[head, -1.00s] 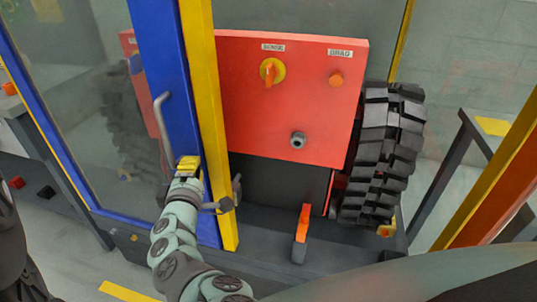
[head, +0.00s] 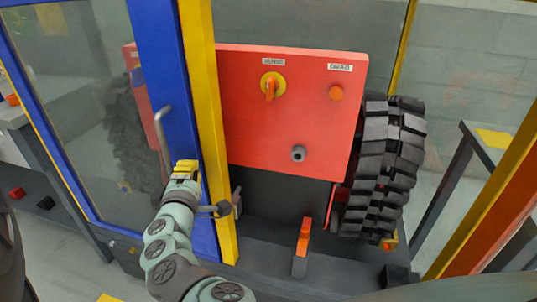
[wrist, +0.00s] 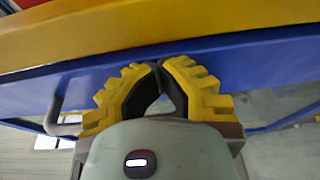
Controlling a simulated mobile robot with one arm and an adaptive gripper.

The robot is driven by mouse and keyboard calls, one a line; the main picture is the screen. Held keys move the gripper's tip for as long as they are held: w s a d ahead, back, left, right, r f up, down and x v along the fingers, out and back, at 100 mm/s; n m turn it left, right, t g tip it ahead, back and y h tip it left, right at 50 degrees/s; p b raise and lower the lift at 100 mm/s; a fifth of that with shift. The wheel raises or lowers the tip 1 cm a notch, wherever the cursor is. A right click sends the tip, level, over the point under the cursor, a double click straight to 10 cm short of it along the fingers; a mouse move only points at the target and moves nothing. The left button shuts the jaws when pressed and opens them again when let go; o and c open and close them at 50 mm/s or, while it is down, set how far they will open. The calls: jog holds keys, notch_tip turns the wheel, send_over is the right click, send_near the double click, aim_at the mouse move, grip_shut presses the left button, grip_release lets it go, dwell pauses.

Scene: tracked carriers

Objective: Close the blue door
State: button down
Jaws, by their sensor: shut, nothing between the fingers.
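The blue door (head: 165,60) has a blue frame around a clear pane and stands at the left in the head view. Its grey bar handle (head: 163,140) runs down the blue stile. My gripper (head: 186,168) is shut and empty, with yellow fingertips at the stile, just right of the handle. In the wrist view my gripper (wrist: 158,75) has its tips together close to the blue door edge (wrist: 230,62); whether they touch it I cannot tell. The yellow post (head: 207,110) stands directly right of the door's edge, with a dark latch piece (head: 224,208) beside it.
Behind the opening stands a red panel (head: 290,110) with an orange knob, a button and a grey stub. A black track (head: 385,165) is to its right. An orange-topped lever (head: 303,240) rises from the dark base. A yellow and orange post (head: 490,200) stands at right.

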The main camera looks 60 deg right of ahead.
aim_at(188, 140)
jog(key=shift+s+r, duration=0.1)
jog(key=shift+r, duration=3.35)
